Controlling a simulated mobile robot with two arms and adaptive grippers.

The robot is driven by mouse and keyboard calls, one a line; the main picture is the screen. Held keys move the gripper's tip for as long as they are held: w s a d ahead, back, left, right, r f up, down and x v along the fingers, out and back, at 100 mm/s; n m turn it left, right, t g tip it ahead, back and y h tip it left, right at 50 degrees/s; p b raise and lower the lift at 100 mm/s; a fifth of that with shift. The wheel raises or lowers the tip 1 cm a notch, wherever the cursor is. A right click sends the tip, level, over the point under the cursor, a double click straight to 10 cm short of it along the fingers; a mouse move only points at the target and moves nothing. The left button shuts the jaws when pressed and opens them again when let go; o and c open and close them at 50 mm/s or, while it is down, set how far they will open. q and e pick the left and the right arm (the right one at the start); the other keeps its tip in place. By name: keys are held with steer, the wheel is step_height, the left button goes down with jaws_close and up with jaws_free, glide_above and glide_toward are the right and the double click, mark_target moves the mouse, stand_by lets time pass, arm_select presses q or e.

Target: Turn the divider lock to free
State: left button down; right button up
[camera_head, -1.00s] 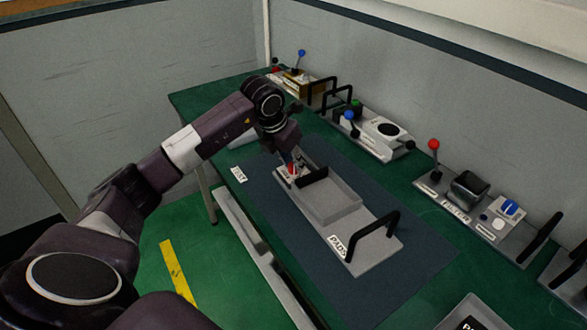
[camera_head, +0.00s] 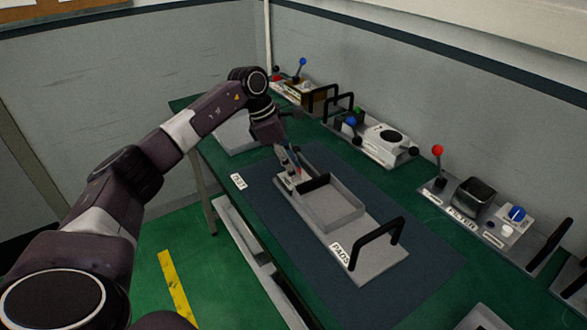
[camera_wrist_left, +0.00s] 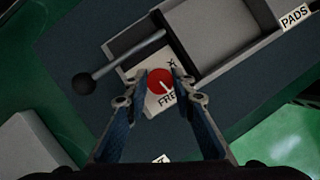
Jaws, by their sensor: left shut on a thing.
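The divider lock is a red round knob (camera_wrist_left: 160,80) with a pale pointer line, on a white plate at the end of the grey PADS unit (camera_head: 372,262). The word FREE (camera_wrist_left: 168,98) shows below the knob, and the pointer slants down towards it. A second label at the upper right is only partly readable. My left gripper (camera_head: 289,168) reaches down to this end of the unit. In the left wrist view its fingertips (camera_wrist_left: 160,84) sit on both sides of the knob, shut on it. My right gripper is not in view.
A grey rod with a black ball (camera_wrist_left: 83,84) lies close to my left finger. The PADS tray (camera_head: 333,208) and its black handle (camera_head: 378,240) extend to the right. The FILTER unit (camera_head: 470,212) and other lever units stand along the back. The dark mat (camera_head: 420,275) is bare at right.

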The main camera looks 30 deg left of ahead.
arm_select(q)
steer(key=shift+m+g, duration=0.3)
steer(key=shift+m, duration=0.5)
steer(key=c, duration=1.6)
jaws_free()
